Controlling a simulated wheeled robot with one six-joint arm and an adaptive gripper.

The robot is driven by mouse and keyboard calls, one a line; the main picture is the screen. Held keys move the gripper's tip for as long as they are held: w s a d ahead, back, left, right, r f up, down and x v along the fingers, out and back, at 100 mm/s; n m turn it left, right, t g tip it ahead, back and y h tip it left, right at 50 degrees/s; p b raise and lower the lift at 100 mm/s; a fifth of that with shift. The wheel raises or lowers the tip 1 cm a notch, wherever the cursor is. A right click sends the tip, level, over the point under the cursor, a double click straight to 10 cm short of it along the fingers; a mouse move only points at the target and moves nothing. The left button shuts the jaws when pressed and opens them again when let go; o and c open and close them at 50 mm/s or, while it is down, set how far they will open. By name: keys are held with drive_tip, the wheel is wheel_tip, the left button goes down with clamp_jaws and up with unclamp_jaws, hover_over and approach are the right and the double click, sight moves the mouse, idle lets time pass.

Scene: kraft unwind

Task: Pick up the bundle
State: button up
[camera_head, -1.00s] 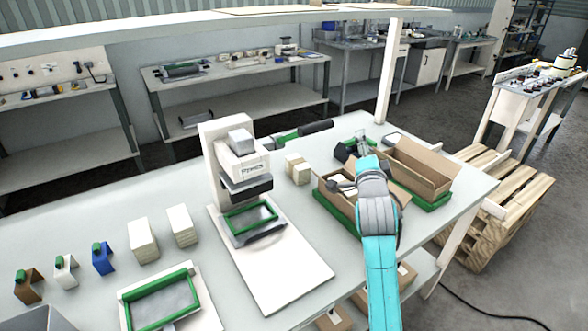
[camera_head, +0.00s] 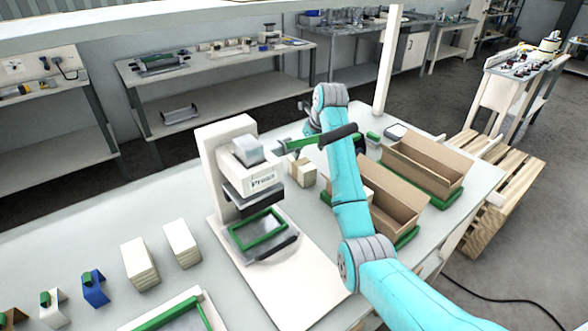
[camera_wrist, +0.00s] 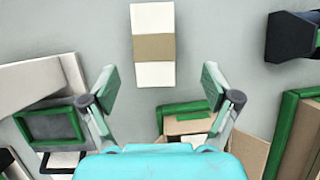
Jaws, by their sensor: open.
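The bundle (camera_wrist: 153,18) is a white block with a brown kraft band around its middle. It lies on the grey bench top in the upper middle of the wrist view. My gripper (camera_wrist: 160,88) is open and empty, its two fingers spread to either side below the bundle in that view; they do not touch it. My gripper's fingers are mostly hidden there behind the wrist.
The white press (camera_head: 238,165) with a green frame stands left of the bundle. Open cardboard boxes (camera_head: 428,162) on green bases stand to the right. Two plain pale stacks (camera_head: 138,264) are at left. A green and black object (camera_wrist: 290,36) lies right of the bundle.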

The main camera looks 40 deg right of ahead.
sight(304, 161)
drive_tip(key=x, duration=0.4)
drive_tip(key=shift+a+f, duration=0.1)
drive_tip(key=shift+s+a+x, duration=0.15)
drive_tip(key=shift+x, duration=1.2)
drive_tip(key=shift+s+a+x, duration=0.15)
drive_tip(key=shift+x, duration=1.15)
drive_tip(key=shift+f, duration=0.35)
drive_tip(key=c, duration=1.3)
drive_tip(key=shift+r, duration=0.1)
drive_tip(key=shift+c, duration=0.2)
